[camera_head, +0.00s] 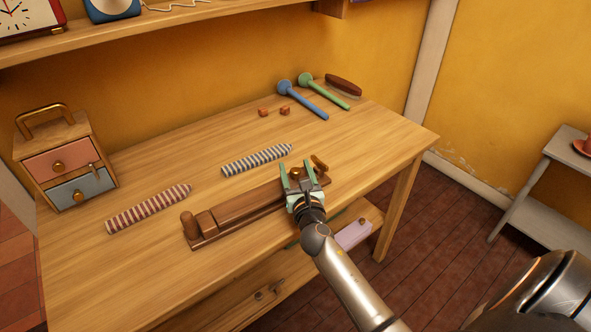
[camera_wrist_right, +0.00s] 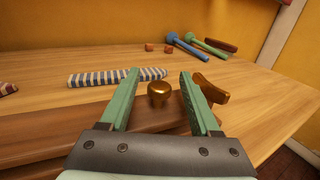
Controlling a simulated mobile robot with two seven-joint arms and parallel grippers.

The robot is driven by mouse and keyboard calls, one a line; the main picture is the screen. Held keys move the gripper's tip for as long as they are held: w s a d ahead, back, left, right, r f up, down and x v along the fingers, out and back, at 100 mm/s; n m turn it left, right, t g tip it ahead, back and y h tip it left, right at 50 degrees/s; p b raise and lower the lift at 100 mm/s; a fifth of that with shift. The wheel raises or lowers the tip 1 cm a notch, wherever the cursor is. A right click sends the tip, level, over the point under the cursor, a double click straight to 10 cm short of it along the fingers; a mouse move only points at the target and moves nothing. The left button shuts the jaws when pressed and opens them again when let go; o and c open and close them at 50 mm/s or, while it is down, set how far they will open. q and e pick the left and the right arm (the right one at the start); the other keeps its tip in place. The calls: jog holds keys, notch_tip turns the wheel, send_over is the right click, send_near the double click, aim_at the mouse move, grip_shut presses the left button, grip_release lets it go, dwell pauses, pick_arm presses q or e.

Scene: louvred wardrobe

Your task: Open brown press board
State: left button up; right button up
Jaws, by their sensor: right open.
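The brown press board (camera_head: 245,211) lies on the wooden table, a long dark wooden piece running from lower left to upper right. It has a wooden peg and block at its left end. A round brass knob (camera_wrist_right: 158,93) and a brown-gold latch handle (camera_wrist_right: 212,89) sit at its right end; the latch handle also shows in the head view (camera_head: 320,162). My right gripper (camera_head: 296,168) is open over the right end of the board. In the right wrist view its green fingers (camera_wrist_right: 158,75) stand on either side of the knob, apart from it. My left gripper is not in view.
A red-striped roll (camera_head: 148,208) and a blue-striped roll (camera_head: 257,160) lie behind the board. A small drawer box (camera_head: 66,163) stands at the left. Two mallets, blue (camera_head: 303,99) and green (camera_head: 323,91), a brush (camera_head: 344,85) and small cubes lie at the back.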

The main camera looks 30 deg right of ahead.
grip_shut()
dwell(0.3)
dwell(1.1)
